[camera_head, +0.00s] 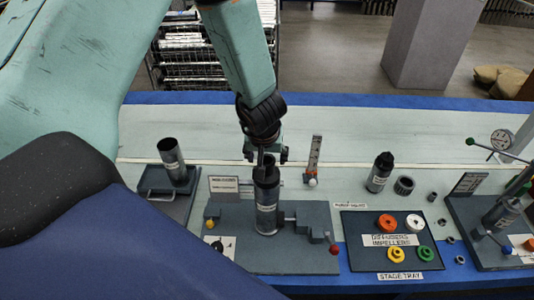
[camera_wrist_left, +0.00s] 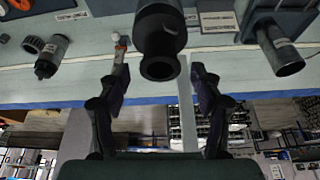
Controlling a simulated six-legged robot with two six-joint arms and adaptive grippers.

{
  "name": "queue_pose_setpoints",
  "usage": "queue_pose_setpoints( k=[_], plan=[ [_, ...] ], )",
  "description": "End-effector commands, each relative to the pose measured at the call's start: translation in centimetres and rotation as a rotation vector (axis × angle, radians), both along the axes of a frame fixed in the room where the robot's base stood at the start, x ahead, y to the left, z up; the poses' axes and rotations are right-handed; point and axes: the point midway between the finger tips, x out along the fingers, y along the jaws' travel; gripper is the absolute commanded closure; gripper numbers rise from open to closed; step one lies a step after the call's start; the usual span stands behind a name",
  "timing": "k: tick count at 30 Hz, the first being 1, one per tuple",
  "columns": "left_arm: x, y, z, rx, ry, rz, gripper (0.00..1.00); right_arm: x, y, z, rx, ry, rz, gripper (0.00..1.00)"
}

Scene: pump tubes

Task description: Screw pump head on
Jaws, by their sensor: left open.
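A dark upright pump tube (camera_head: 267,210) stands in the fixture on the middle grey base plate. A black pump head (camera_head: 266,170) with an open top sits on its upper end. I cannot tell whether its thread is engaged. My left gripper (camera_head: 266,154) is just above the head, pointing down, fingers apart. In the left wrist view the black head (camera_wrist_left: 160,48) shows its round opening between the open fingers of the left gripper (camera_wrist_left: 158,78), with gaps on both sides. My right gripper is not in view.
A grey tube (camera_head: 173,160) stands in a left-hand holder. To the right are a black-capped bottle (camera_head: 380,172), a black ring (camera_head: 404,185) and a stage tray (camera_head: 358,258) with coloured rings. Another fixture base (camera_head: 470,235) stands far right. A red-knobbed clamp (camera_head: 310,226) flanks the tube.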

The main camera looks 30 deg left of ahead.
Motion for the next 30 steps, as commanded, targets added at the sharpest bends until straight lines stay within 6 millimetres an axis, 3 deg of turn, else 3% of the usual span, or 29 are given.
queue_pose_setpoints(
  k=[6, 18, 30],
  plan=[
    [0.9, 0.3, -2.5, 0.000, 0.000, -0.002, 0.35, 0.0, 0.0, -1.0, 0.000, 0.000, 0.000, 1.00],
    [1.2, 0.4, -2.9, 0.000, -0.001, -0.004, 0.35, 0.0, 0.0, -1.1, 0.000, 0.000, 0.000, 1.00],
    [1.2, 0.4, -2.9, 0.001, -0.001, -0.003, 0.69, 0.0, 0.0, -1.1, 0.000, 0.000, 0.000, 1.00]
  ],
)
